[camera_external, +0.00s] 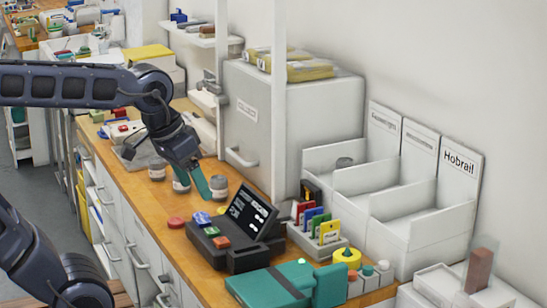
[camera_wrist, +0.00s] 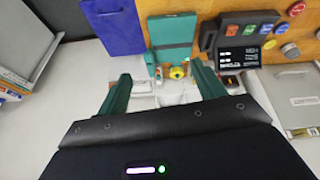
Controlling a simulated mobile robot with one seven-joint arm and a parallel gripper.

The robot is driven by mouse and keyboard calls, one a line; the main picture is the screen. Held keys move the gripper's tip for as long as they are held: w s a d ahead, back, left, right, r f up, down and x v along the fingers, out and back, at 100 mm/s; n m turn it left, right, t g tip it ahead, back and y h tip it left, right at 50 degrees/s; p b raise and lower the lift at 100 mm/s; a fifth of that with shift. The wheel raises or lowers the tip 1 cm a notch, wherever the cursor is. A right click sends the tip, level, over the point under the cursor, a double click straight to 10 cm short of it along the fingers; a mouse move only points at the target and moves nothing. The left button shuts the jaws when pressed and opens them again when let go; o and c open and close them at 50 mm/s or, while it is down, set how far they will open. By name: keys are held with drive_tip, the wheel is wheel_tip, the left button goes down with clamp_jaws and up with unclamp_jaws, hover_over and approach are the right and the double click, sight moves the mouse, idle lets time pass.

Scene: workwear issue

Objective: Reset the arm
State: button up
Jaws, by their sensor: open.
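My gripper (camera_external: 203,186) is at the end of my dark arm, in the air over the wooden counter (camera_external: 178,204) in the external view. Its teal fingers point down, near several grey cans, one of them a can (camera_external: 218,188) beside the fingers. In the wrist view my gripper (camera_wrist: 160,85) has its two teal fingers spread apart with nothing held between them. Whether the fingers touch any can is unclear.
A black terminal (camera_external: 240,222) with a tilted screen stands on the counter. Nearby are a teal case (camera_external: 270,288), a card holder (camera_external: 318,240) and a yellow round item (camera_external: 347,257). White bins (camera_external: 415,228), a grey cabinet (camera_external: 262,120) and a white post (camera_external: 279,100) stand along the wall.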

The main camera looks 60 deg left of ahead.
drive_tip(key=s, duration=0.1)
drive_tip(key=s+f+m, duration=0.1)
drive_tip(key=f, duration=0.1)
drive_tip(key=shift+s+d, duration=0.25)
drive_tip(key=shift+s, duration=0.15)
